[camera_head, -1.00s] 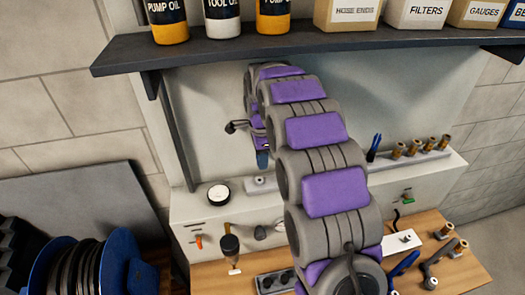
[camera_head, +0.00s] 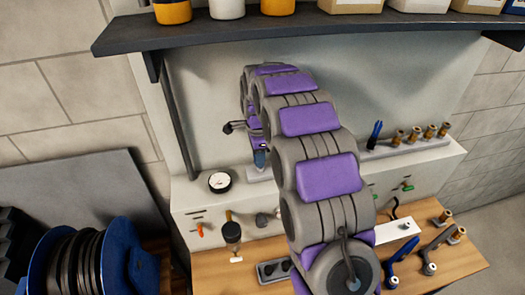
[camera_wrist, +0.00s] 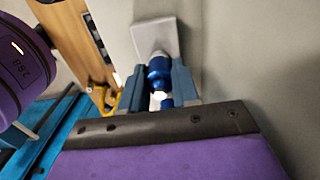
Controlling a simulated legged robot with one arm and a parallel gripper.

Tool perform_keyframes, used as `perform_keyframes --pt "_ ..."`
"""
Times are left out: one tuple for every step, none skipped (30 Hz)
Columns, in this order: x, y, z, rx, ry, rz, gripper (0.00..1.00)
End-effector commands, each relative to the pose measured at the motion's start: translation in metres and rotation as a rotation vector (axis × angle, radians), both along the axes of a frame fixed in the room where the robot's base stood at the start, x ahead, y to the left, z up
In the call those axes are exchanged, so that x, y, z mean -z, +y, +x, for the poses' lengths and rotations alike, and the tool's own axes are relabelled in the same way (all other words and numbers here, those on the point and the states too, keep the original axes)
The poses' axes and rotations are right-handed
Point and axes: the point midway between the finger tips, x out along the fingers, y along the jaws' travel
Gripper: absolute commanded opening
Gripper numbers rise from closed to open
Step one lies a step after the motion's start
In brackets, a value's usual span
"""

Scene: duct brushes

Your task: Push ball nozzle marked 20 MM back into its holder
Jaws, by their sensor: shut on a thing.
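My gripper (camera_wrist: 156,93) is shut on a blue, rounded nozzle (camera_wrist: 158,68) between its two blue-grey fingers. No 20 MM marking is readable. Past the nozzle is a pale grey block (camera_wrist: 155,36), which looks like the holder. The nozzle's grey far end lines up with it and appears to meet it, but I cannot tell how far it is seated. In the head view my gripper (camera_head: 260,160) points down at the left end of the pale holder rail (camera_head: 410,146). My arm hides the middle of the rail, and the nozzle is not clear there.
Several brass-coloured fittings (camera_head: 413,135) and a blue tool (camera_head: 375,134) stand on the rail's right part. A round gauge (camera_head: 220,182) is left of my gripper. A dark shelf (camera_head: 290,36) hangs above. The wooden bench (camera_head: 450,255) holds fittings and levers. A blue reel (camera_head: 95,265) stands lower left.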

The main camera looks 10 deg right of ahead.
Motion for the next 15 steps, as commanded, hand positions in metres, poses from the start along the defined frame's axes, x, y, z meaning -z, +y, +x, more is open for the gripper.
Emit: perform_keyframes --pt "0.0047 -0.0018 -0.0006 0.000 0.002 0.001 0.00" --pt "0.0063 -0.0031 -0.0008 0.000 0.002 0.002 0.00" --pt "0.0081 -0.0047 -0.0008 0.000 0.002 0.003 0.00" --pt "0.0090 -0.0051 -0.0008 0.000 0.002 0.004 0.00" --pt "0.0098 -0.0059 -0.0008 0.000 0.002 0.004 0.00" --pt "0.0106 -0.0076 -0.0007 0.000 0.002 0.006 0.00" --pt "0.0108 -0.0089 -0.0007 0.000 0.001 0.007 0.00" --pt "0.0110 -0.0099 -0.0006 0.000 0.001 0.008 0.00" --pt "0.0110 -0.0109 -0.0005 0.001 0.001 0.008 0.00" --pt "0.0109 -0.0113 -0.0005 0.001 0.000 0.009 0.00" --pt "0.0108 -0.0113 -0.0004 0.001 0.000 0.009 0.00" --pt "0.0107 -0.0109 -0.0004 0.001 0.000 0.009 0.00" --pt "0.0107 -0.0102 -0.0004 0.001 0.000 0.008 0.00" --pt "0.0107 -0.0093 -0.0003 0.001 0.000 0.007 0.00" --pt "0.0106 -0.0077 -0.0002 0.001 0.000 0.006 0.00"
